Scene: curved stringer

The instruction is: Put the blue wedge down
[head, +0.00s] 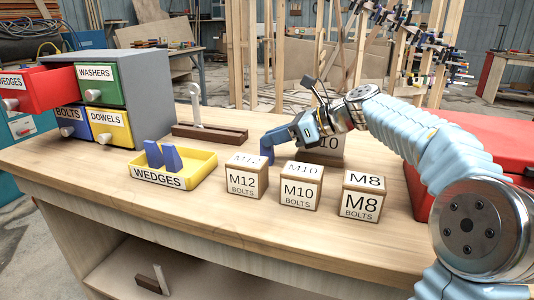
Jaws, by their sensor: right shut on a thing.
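My right gripper (275,138) reaches in from the right over the workbench and is shut on a blue wedge (266,151). The held wedge points down behind the front M12 box; whether its lower end touches the bench cannot be told. A yellow tray (204,172) labelled WEDGES sits to the left of the gripper. Two more blue wedges (172,158) stand upright in the tray. My left gripper is not in view.
M12 (246,183), M10 (300,192) and M8 (362,203) bolt boxes stand in front of my right arm. Another box (325,157) stands behind the gripper. A drawer cabinet (150,95) with its red drawer open is left; a red case (490,150) is right.

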